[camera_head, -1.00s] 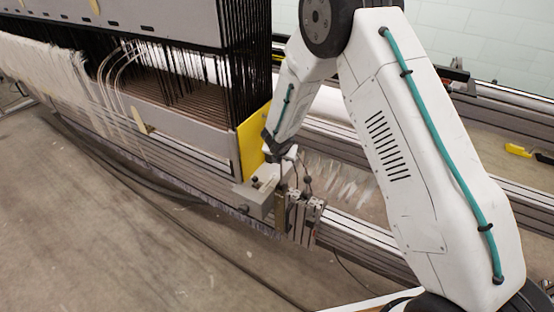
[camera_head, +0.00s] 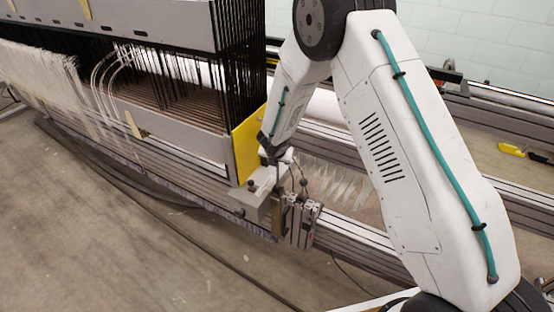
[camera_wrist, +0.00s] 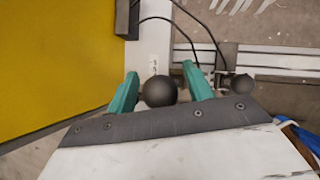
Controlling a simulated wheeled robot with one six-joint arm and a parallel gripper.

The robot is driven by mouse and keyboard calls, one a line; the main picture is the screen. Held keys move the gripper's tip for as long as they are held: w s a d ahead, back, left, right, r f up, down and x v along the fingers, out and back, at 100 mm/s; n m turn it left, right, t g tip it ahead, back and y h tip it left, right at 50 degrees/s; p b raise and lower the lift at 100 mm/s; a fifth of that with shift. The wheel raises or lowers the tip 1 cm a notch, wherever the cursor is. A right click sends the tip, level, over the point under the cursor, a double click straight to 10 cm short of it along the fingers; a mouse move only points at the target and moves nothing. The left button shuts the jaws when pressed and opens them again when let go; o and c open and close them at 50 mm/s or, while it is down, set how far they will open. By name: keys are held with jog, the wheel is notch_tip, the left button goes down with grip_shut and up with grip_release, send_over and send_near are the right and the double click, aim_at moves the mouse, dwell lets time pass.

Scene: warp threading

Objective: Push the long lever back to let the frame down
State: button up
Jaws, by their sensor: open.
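In the wrist view, my gripper (camera_wrist: 160,72) is open, with its two teal fingers apart. The lever's shaft is hidden below the knob. A second, smaller-looking black knob (camera_wrist: 243,84) is outside the right finger. In the head view, the wrist end of my arm is over the lever block (camera_head: 300,220) at the end of the loom, and a knob (camera_head: 303,183) shows beside it. The grey frame (camera_head: 180,128) with black heddles stands to the left.
A yellow end plate (camera_head: 247,145) stands close to the left of my gripper and fills the left of the wrist view (camera_wrist: 55,70). A grey box (camera_head: 258,194) is beside the levers. Thin black cables (camera_wrist: 190,35) run near the fingers. Slotted metal rails extend to the right.

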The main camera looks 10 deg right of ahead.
jog(key=v, duration=0.7)
jog(key=shift+s+r, duration=0.2)
jog(key=shift+r, duration=0.05)
jog(key=shift+a, duration=0.15)
jog(key=s+d+r+m+h, duration=0.25)
jog(key=d+r+m, duration=0.5)
jog(key=r, duration=0.65)
jog(key=s+d+r+m+g+h, duration=0.1)
jog(key=s+d+r+m, duration=0.35)
jog(key=s+r, duration=0.2)
jog(key=s+d+r+m+g, duration=0.1)
jog(key=s+d+r+m, duration=0.35)
jog(key=s, duration=0.25)
jog(key=s+a+r+m+g+y, duration=0.1)
jog(key=s+a+r+m+y, duration=0.1)
jog(key=s+m, duration=0.5)
jog(key=s+a+r+m+g+y, duration=0.2)
jog(key=s+m, duration=0.5)
jog(key=s, duration=1.3)
jog(key=shift+r+y, duration=0.2)
jog(key=shift+y, duration=0.45)
